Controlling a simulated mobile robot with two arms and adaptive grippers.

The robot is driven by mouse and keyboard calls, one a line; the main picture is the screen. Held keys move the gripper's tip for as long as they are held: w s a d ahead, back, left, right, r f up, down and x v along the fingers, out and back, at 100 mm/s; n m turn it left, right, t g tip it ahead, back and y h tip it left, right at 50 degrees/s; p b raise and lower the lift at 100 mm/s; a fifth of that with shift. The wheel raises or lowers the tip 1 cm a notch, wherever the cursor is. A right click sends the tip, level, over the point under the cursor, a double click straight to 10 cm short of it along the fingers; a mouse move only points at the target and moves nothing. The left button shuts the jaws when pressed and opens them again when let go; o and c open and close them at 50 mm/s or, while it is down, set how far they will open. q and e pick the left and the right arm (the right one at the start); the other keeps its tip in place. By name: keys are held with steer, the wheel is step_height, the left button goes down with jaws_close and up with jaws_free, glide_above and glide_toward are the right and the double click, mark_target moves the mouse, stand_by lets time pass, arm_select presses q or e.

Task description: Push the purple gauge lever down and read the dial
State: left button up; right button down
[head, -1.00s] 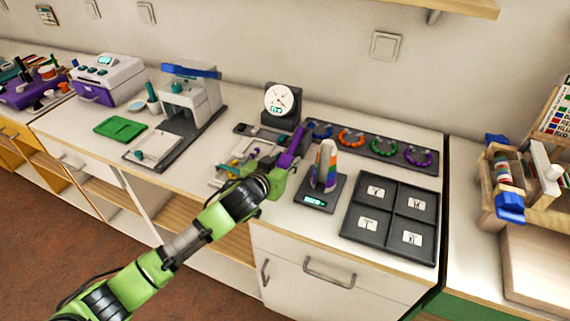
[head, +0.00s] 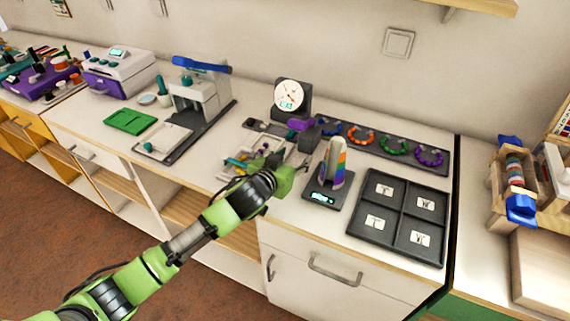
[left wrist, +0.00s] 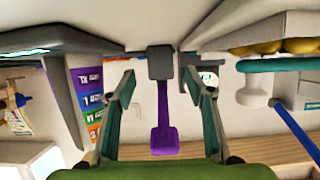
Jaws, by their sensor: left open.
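The gauge (head: 291,97) stands at the back of the counter, with a round white dial, a needle and a small teal readout; the figures are too small to read. The purple lever (head: 298,125) is in front of it and looks short, ending at a dark block. In the left wrist view the purple lever (left wrist: 164,125) runs from a grey block to a wider end and lies between the finger lines. My left gripper (head: 288,170) is open and empty, nearer the counter front than the lever. Contact is not visible. My right gripper is not in view.
A striped tower on a dark scale (head: 324,197) stands close right of my gripper. A tray of small tools (head: 240,160) lies left. A rack of coloured rings (head: 390,150) and a dark sorting tray (head: 400,215) lie right. A white press (head: 195,95) stands back left.

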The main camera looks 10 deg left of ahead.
arm_select(q)
steer(key=v, duration=1.1)
steer(key=shift+s+a, duration=0.1)
steer(key=shift+s, duration=0.05)
